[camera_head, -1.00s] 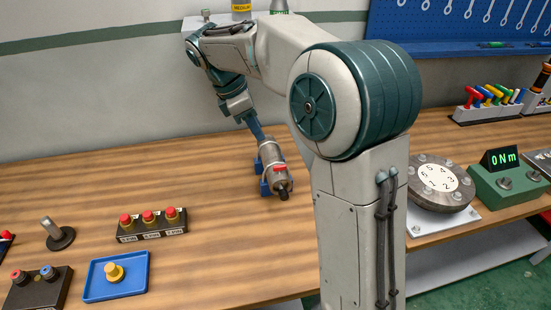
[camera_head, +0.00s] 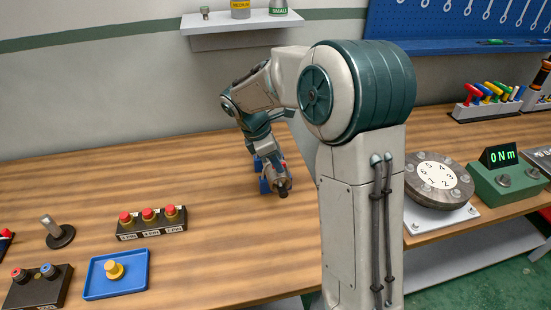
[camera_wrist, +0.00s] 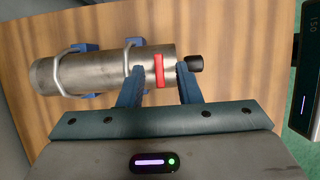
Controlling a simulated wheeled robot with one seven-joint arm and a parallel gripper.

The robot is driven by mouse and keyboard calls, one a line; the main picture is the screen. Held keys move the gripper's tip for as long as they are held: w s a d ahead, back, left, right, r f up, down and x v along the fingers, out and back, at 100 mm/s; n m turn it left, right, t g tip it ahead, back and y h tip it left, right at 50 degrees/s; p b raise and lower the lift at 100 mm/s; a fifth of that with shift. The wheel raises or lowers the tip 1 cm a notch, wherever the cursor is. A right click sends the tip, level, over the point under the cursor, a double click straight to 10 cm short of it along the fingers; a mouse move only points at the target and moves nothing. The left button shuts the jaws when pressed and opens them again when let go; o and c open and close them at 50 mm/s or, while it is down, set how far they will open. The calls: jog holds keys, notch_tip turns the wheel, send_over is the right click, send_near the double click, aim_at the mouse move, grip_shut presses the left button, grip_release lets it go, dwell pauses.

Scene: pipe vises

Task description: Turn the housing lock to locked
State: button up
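The housing is a grey metal cylinder (camera_wrist: 90,70) lying sideways in the wrist view, held in blue vises (camera_wrist: 84,47) with metal clamps. A red lock tab (camera_wrist: 159,71) sits across its right end, beside a black tip (camera_wrist: 194,64). My gripper (camera_wrist: 160,74) is open, with one blue finger on each side of the red tab. A gap shows between the tab and each finger; I cannot tell whether the fingers touch the cylinder. In the head view my arm hides most of the housing (camera_head: 281,184).

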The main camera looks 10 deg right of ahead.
grip_shut()
jog(key=shift+w+r+m+g+p, duration=0.15)
jog(key=shift+m+g+p, duration=0.35)
jog(key=shift+m, duration=0.6)
jog(key=m+p, duration=0.1)
jog(key=m, duration=0.1)
jog(key=m+g+p, duration=0.1)
jog(key=m, duration=0.1)
jog(key=shift+w+m+g+y, duration=0.2)
jog(key=shift+m+g+y, duration=0.1)
jog(key=m, duration=0.2)
jog(key=m+g+y+p, duration=0.1)
jog(key=m, duration=0.1)
jog(key=m+p, duration=0.1)
jog(key=m, duration=0.1)
jog(key=shift+w+d+g+y, duration=0.15)
jog(key=shift+d+g+y, duration=0.15)
jog(key=shift+y, duration=0.1)
jog(key=shift+d+m+y, duration=0.1)
jog(key=shift+m+y, duration=0.4)
jog(key=shift+m, duration=0.8)
jog(key=shift+d+m+y, duration=0.1)
jog(key=shift+m+y, duration=0.4)
jog(key=shift+m, duration=0.8)
